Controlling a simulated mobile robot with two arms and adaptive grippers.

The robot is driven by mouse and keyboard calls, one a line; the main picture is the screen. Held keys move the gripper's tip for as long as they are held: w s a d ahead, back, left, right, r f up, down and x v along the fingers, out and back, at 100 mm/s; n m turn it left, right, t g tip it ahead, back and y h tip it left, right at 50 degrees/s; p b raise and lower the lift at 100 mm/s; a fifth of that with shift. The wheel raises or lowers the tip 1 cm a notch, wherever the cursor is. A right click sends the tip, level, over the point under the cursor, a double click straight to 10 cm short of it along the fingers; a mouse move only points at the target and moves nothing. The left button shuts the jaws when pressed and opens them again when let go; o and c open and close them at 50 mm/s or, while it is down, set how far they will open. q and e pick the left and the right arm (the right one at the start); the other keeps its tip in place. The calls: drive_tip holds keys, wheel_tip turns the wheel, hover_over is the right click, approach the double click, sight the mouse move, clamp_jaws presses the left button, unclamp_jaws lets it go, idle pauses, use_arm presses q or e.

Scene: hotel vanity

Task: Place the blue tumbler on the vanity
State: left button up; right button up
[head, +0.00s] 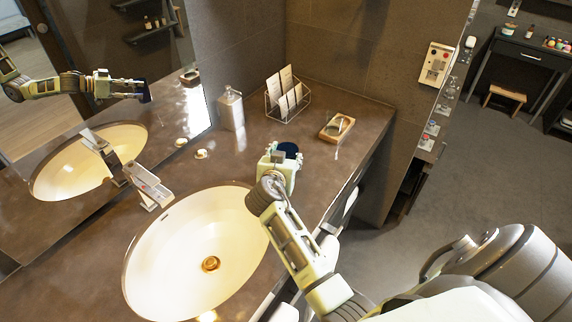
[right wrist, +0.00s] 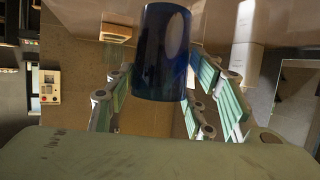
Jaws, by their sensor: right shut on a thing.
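My right gripper (head: 281,163) is over the vanity (head: 222,164), just beyond the sink's far right rim. It is shut on the blue tumbler (head: 289,148), a dark blue cup mostly hidden behind the gripper in the head view. In the right wrist view the tumbler (right wrist: 163,55) sits between the green-padded fingers (right wrist: 160,95) and looks about upright. I cannot tell whether its base touches the counter. My left gripper is not in view.
The white sink (head: 160,268) and its faucet (head: 148,183) are to the left. A soap dispenser (head: 231,110), a wire card rack (head: 270,108) and a wooden tray (head: 337,127) stand behind. A mirror (head: 165,112) reflects an arm. Counter around the tumbler is clear.

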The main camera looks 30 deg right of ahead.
wheel_tip(320, 180, down, 3)
drive_tip(key=shift+f+p, duration=0.15)
drive_tip(key=shift+p, duration=0.25)
drive_tip(key=shift+f, duration=0.2)
drive_tip(key=o, duration=0.8)
drive_tip(key=shift+f, duration=0.1)
drive_tip(key=o, duration=0.5)
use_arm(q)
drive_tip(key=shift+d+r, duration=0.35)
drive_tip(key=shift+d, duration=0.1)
